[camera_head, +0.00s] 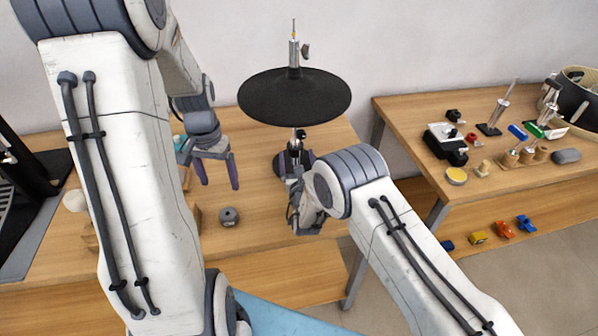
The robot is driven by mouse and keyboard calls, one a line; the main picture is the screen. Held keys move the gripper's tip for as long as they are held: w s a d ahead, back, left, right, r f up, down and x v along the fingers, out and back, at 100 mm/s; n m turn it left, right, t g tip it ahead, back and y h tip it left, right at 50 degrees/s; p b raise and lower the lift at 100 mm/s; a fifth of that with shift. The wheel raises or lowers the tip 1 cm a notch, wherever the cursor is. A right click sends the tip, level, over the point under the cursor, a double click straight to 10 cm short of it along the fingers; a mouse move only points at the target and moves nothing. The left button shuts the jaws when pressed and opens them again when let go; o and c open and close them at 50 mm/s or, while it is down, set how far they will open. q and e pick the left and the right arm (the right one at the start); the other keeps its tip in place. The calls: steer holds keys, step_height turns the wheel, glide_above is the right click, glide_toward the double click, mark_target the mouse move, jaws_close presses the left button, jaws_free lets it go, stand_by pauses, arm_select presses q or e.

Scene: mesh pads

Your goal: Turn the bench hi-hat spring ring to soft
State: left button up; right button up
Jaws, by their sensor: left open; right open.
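The hi-hat (294,96) stands upright on the wooden bench, with a round black pad and a metal rod and clutch above it. Its lower stand (299,136) shows below the pad. The spring ring cannot be made out clearly; the lowest part of the stand is partly hidden by my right gripper. My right gripper (295,162) is open, with its fingers around or just in front of the lower stand; I cannot tell if they touch it. My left gripper (217,178) is open and empty, pointing down over the bench left of the stand.
A small dark grey cylinder (229,217) sits on the bench in front of my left gripper. My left arm covers much of the bench's left side. A second table (480,210) at right holds a drum, tools and small parts. Coloured toy-like pieces (503,229) lie lower down.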

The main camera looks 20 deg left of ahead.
mark_target(292, 152)
steer(key=v, duration=0.7)
steer(key=shift+s, duration=0.1)
steer(key=shift+a+r, duration=0.1)
steer(key=shift+a, duration=0.05)
steer(key=a+m+h, duration=0.1)
steer(key=h, duration=0.1)
steer(key=a+m+t+h, duration=0.1)
steer(key=h, duration=0.1)
steer(key=a+r+m+t+h, duration=0.1)
steer(key=a+m+h, duration=0.1)
steer(key=shift+s, duration=0.15)
steer(key=shift+s+a+f+m+h, duration=0.3)
steer(key=shift+s+a+m+h, duration=0.15)
steer(key=shift+h, duration=0.25)
steer(key=shift+w, duration=0.4)
steer(key=w, duration=1.1)
